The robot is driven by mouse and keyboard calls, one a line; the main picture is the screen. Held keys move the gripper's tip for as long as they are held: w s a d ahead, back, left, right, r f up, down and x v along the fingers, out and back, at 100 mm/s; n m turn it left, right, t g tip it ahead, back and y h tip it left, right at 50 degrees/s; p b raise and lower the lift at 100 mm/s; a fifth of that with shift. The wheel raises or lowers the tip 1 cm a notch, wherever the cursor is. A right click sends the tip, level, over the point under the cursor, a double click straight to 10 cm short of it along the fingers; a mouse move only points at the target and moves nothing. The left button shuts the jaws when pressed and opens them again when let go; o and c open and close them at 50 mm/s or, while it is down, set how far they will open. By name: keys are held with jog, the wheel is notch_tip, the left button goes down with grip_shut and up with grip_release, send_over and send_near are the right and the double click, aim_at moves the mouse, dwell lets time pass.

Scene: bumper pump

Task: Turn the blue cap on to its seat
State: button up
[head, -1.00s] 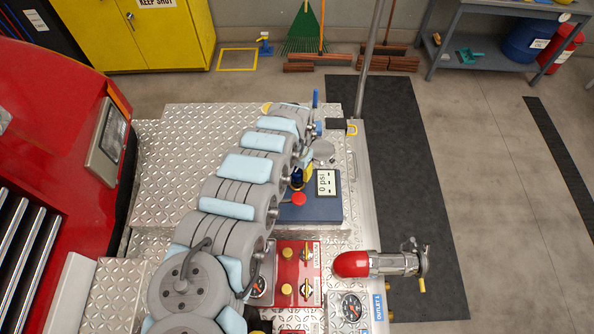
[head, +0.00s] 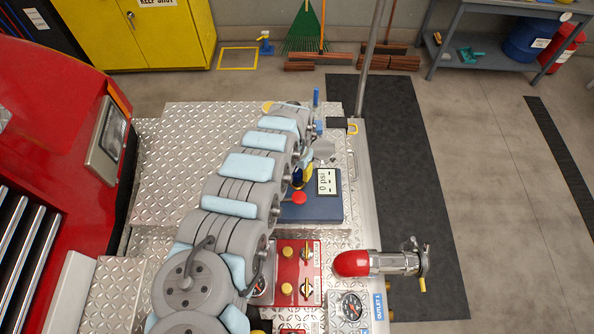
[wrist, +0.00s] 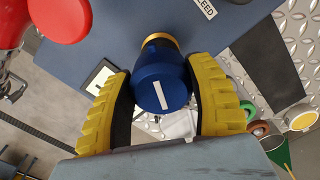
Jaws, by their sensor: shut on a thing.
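The blue cap (wrist: 163,85) carries a white stripe, tilted slightly in the wrist view. It sits at a brass ring (wrist: 160,39) on the dark blue box (wrist: 110,40). Whether it is fully against the ring I cannot tell. My gripper (wrist: 162,74) has ridged yellow fingers with dark pads, one on each side of the cap, and is shut on it. In the head view the cap (head: 297,179) is a small dark blue shape beside a yellow finger of my gripper (head: 304,173), partly hidden by my arm.
A red knob (head: 299,198) and a display reading 0 psi (head: 326,181) are on the blue box close to my gripper. A red control panel (head: 297,270) and a red-capped outlet (head: 352,264) lie nearer the front. The tread-plate deck (head: 185,180) left of my arm is clear.

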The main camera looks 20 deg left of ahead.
jog(key=shift+f+b, duration=0.6)
jog(key=shift+f, duration=0.65)
dwell(1.2)
jog(key=m+b, duration=0.1)
jog(key=m, duration=0.4)
jog(key=shift+r, duration=0.1)
dwell(0.4)
jog(key=m, duration=0.3)
jog(key=shift+m, duration=0.4)
jog(key=shift+m+b, duration=0.35)
jog(key=shift+m, duration=0.45)
